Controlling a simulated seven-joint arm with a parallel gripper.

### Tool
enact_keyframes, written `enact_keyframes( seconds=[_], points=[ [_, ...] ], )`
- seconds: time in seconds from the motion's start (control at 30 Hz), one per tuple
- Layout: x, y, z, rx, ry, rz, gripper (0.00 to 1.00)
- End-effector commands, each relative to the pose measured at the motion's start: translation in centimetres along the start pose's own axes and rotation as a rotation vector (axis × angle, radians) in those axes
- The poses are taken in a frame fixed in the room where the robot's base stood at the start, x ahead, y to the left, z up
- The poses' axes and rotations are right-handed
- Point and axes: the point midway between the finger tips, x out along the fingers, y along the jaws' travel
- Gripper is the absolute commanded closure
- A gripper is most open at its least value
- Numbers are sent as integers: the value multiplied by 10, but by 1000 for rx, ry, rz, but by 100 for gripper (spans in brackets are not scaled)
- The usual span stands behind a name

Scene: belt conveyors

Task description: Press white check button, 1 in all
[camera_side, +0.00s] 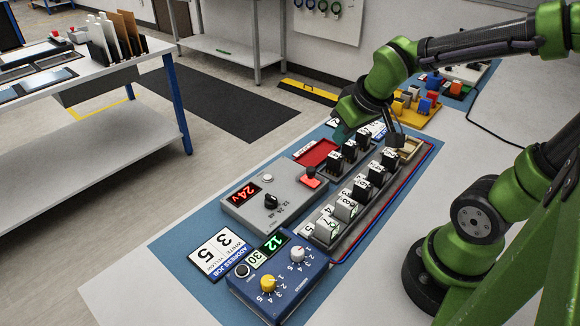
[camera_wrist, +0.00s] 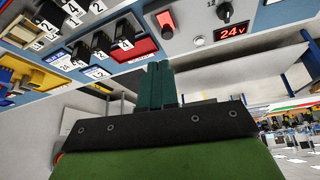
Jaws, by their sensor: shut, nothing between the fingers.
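A small white round button (camera_side: 267,178), likely the check button, sits on top of the grey control box (camera_side: 290,200), beside the red 24v display (camera_side: 243,194). In the wrist view the white button (camera_wrist: 199,40) is to the left of the 24v display (camera_wrist: 232,32). My gripper (camera_side: 340,133) is shut and empty. It hangs beyond the grey box, near the red tray (camera_side: 316,153), apart from the button. In the wrist view its dark teal fingers (camera_wrist: 157,85) are together, tips below the red panel area.
A red switch (camera_side: 311,177) and black knob (camera_side: 271,202) share the grey box. Numbered black and white modules (camera_side: 345,208) stand in a rail to its right. A blue box (camera_side: 275,285) with yellow and white knobs is in front. A white card (camera_side: 218,253) lies at left.

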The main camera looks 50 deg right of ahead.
Motion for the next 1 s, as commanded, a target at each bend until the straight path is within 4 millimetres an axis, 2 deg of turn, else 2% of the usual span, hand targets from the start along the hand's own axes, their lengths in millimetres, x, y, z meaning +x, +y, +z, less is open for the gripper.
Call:
enact_keyframes(
  seconds=[0.03, 0.1, 0.2, 0.27, 0.4, 0.5, 0.63, 0.8, 1.0],
  points=[
    [16, 7, -10, -74, -1, 45, 100],
    [35, 12, -26, -198, 21, 88, 100],
    [63, 11, -49, -393, 65, 109, 100],
    [80, 4, -62, -518, 102, 95, 100],
    [110, -29, -87, -797, 215, 7, 100],
    [116, -57, -98, -954, 303, -66, 100],
    [109, -83, -107, -1084, 397, -119, 100],
    [106, -90, -108, -1118, 430, -142, 100],
    [106, -89, -108, -1113, 429, -142, 100]
  ],
)
